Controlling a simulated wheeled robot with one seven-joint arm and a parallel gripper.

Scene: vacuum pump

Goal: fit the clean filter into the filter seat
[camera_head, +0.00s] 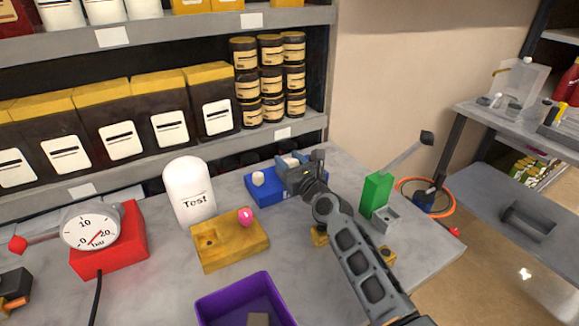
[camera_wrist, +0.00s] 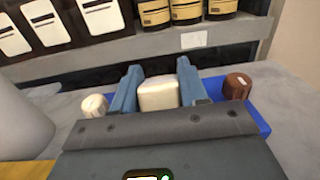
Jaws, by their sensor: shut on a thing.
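My gripper (camera_wrist: 160,92) is shut on a white, round-edged block (camera_wrist: 157,95), which sits between the two fingers. It looks like the clean filter. In the head view my gripper (camera_head: 297,172) is over the blue tray (camera_head: 263,194) at the back of the table. I cannot tell whether the block touches the tray. A white round piece (camera_wrist: 93,106) is left of the fingers, and a brown round piece (camera_wrist: 238,85) is right of them in the blue tray (camera_wrist: 262,122). No filter seat can be told for certain; a yellow block (camera_head: 235,252) has a small hole on top.
A white "Test" canister (camera_head: 189,192) stands left of the tray. A pink ball (camera_head: 245,216) rests on the yellow block. A purple bin (camera_head: 222,306) is at the front, a red gauge (camera_head: 108,255) at left, and a green lever device (camera_head: 377,192) right of my arm. Shelving stands behind.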

